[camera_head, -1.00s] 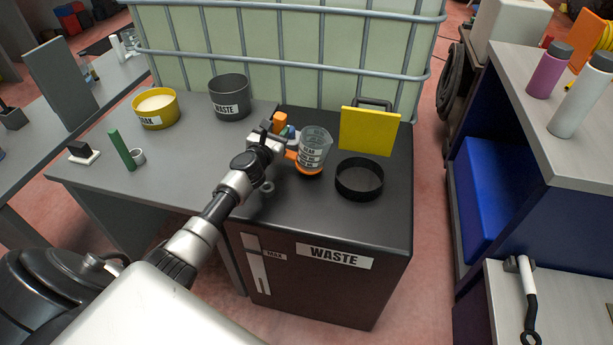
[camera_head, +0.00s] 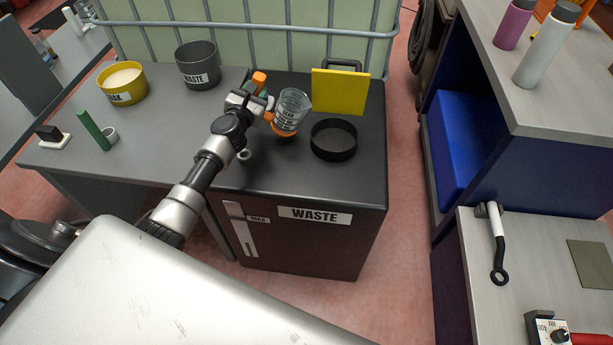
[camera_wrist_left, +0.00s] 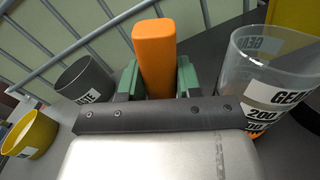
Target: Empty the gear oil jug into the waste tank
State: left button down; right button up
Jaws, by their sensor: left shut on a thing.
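The gear oil jug (camera_head: 291,108) is a clear marked beaker with an orange base and orange handle. It is tilted slightly to the right above the waste tank's top, left of the black ring opening. My left gripper (camera_head: 262,98) is shut on its orange handle, which shows between the green fingers in the wrist view (camera_wrist_left: 155,62). The jug's clear wall (camera_wrist_left: 262,75) is at the right there. The waste tank (camera_head: 300,235) is a dark cabinet labelled WASTE, with a round black collar (camera_head: 334,140) on top. My right gripper is out of view.
A yellow plate (camera_head: 340,91) stands upright behind the collar. A grey workbench (camera_head: 540,90) with bottles is at the right.

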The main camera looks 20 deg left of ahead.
pick_arm(q)
jog(key=shift+d+r, duration=0.2)
jog(key=shift+r, duration=0.2)
jog(key=shift+w+d+m+p, duration=0.1)
jog(key=shift+d+m+p, duration=0.2)
jog(key=shift+m, duration=0.2)
jog(key=shift+w+d+f+b, duration=0.1)
jog(key=shift+d+f+b, duration=0.2)
jog(key=shift+d, duration=0.45)
jog(key=shift+w+d+f+b, duration=0.1)
jog(key=shift+d+f, duration=0.25)
jog(key=shift+d, duration=0.35)
jog(key=shift+d+f, duration=0.1)
jog(key=shift+d, duration=0.2)
